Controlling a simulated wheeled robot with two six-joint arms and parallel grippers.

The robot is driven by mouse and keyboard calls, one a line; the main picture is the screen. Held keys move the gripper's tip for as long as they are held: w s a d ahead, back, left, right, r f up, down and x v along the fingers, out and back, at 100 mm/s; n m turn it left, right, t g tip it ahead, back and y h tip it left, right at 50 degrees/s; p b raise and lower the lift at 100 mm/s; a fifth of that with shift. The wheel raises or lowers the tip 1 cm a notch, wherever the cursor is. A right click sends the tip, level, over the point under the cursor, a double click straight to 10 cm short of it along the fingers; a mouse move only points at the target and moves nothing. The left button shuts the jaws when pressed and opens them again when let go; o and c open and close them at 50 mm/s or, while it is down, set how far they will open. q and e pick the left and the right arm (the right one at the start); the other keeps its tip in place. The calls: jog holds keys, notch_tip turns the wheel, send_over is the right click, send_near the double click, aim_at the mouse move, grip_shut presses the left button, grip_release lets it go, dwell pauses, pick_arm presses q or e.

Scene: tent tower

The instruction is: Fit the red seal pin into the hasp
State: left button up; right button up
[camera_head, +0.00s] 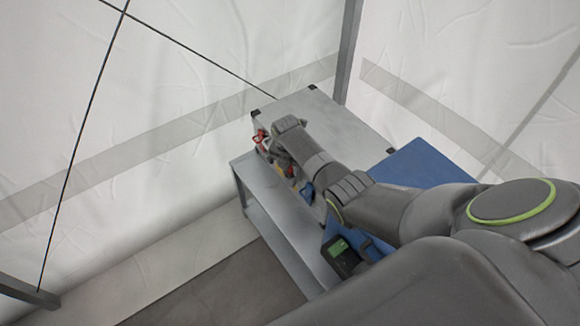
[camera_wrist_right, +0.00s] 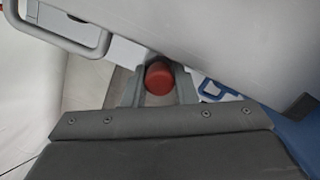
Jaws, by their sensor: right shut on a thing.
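The red seal pin (camera_wrist_right: 158,77) shows its round red end in the right wrist view. My right gripper (camera_wrist_right: 159,88) is shut on it, with a grey finger on each side. The pin's far end is hidden behind its own head. In the head view the right arm reaches to the front of a grey metal case (camera_head: 326,118), and its wrist hides most of the gripper. Small red parts show beside the wrist there, but I cannot tell which is the pin. I cannot make out the hasp or whether the pin touches it. My left gripper is out of view.
The case stands on a grey bench (camera_head: 270,190) with an open lower space. A grey handle (camera_wrist_right: 78,42) and a blue looped part (camera_wrist_right: 216,92) lie close to the gripper. A blue surface (camera_head: 412,166) is to the right. White tent walls stand behind.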

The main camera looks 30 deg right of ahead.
jog(key=shift+f, duration=0.15)
jog(key=o, duration=1.1)
jog(key=shift+c, duration=0.2)
jog(key=shift+r, duration=0.6)
notch_tip(320, 180, up, 16)
jog(key=s+a+p, duration=0.1)
jog(key=a+p, duration=0.1)
jog(key=shift+s, duration=0.1)
